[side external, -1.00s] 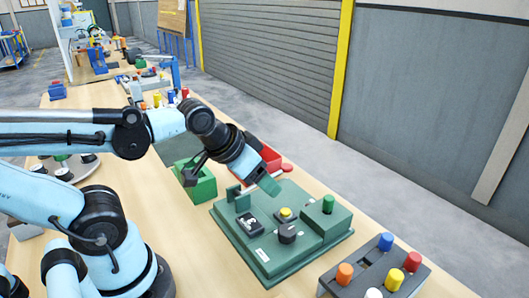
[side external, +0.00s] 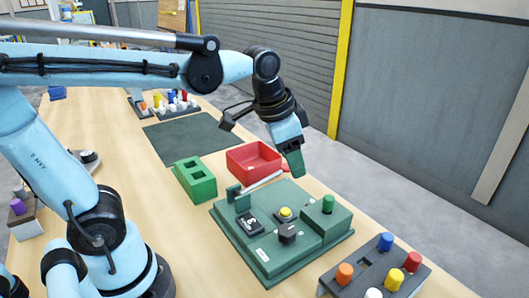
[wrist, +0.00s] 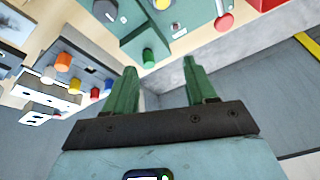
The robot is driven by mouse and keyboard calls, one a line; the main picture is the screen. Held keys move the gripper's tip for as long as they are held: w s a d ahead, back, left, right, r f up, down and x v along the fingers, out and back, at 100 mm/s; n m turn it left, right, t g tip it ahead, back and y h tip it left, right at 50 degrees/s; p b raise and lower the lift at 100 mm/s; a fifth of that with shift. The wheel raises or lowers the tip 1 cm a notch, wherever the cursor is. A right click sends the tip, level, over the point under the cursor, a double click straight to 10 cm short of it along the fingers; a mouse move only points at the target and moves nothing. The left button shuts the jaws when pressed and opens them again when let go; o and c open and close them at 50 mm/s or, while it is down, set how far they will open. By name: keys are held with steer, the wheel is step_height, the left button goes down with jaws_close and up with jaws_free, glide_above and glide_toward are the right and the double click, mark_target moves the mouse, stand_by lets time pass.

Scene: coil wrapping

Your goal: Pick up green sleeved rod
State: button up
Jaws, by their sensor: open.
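A green upright cylinder (side external: 328,204), the likely green sleeved rod, stands in the raised right block of the green fixture (side external: 262,262). Only its green upper part shows; any lower part is hidden in the block. In the wrist view the same green cylinder (wrist: 148,58) shows just beyond the fingers, nearer the left finger. My gripper (side external: 296,170) is above the fixture's far side, behind and left of the cylinder and apart from it. In the wrist view my two green fingers (wrist: 160,68) are spread with nothing between them.
The fixture carries a yellow button (side external: 285,212), a black knob (side external: 287,233) and a pale rod (side external: 264,181). A red bin (side external: 250,161) and a green two-hole block (side external: 196,181) stand behind. A dark rack (side external: 361,268) with coloured pegs stands at front right.

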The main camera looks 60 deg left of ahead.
mark_target(329, 197)
steer(key=w+d+m+g, duration=0.4)
steer(key=w+d+m, duration=0.1)
steer(key=w, duration=0.2)
steer(key=f, duration=1.1)
steer(key=shift+w+f, duration=0.25)
steer(key=shift+f, duration=0.1)
jaws_close()
